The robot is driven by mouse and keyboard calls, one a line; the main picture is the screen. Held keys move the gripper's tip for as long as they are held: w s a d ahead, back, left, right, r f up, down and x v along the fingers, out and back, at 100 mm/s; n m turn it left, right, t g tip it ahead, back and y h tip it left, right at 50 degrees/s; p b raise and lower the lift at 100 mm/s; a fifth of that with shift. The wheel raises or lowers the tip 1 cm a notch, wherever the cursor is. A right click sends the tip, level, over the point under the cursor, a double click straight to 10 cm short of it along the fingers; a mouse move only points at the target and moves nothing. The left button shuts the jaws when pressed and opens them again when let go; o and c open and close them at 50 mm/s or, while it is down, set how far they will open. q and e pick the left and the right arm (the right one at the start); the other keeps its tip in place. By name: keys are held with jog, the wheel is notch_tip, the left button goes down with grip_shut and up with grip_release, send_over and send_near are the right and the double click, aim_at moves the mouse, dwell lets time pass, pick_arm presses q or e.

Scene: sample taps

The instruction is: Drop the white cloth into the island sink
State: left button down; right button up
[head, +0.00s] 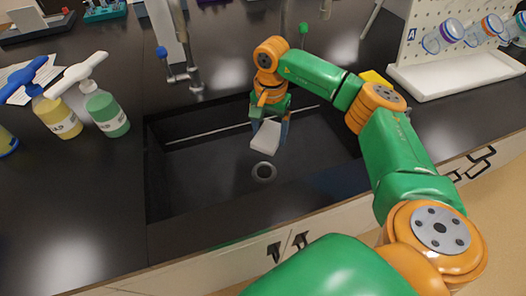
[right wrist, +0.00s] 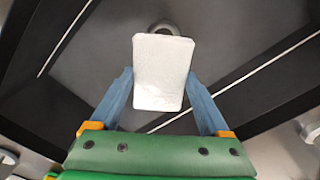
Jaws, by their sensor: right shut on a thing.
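The white cloth (head: 266,137) is a small pale block-like piece over the dark island sink (head: 205,185). My right gripper (head: 269,130) is shut on it and points down within the sink's outline. In the right wrist view the cloth (right wrist: 162,75) sits between the two blue fingers of the gripper (right wrist: 160,88). The round drain (head: 264,172) shows on the sink floor just below the cloth in the head view. It is partly hidden behind the cloth in the right wrist view. The exact height of the cloth above the floor is hard to tell. My left gripper is not in view.
A tap (head: 178,45) with a blue-ended lever stands behind the sink. Yellow (head: 62,117) and green (head: 106,113) bottles stand to its left. A pegboard rack (head: 430,40) with bottles and a white tray (head: 455,75) is at the right. The black counter surrounds the basin.

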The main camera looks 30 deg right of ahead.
jog(key=o, duration=1.3)
jog(key=shift+r, duration=0.15)
notch_tip(320, 180, up, 7)
jog(key=shift+f+b, duration=0.1)
jog(key=shift+b, duration=0.3)
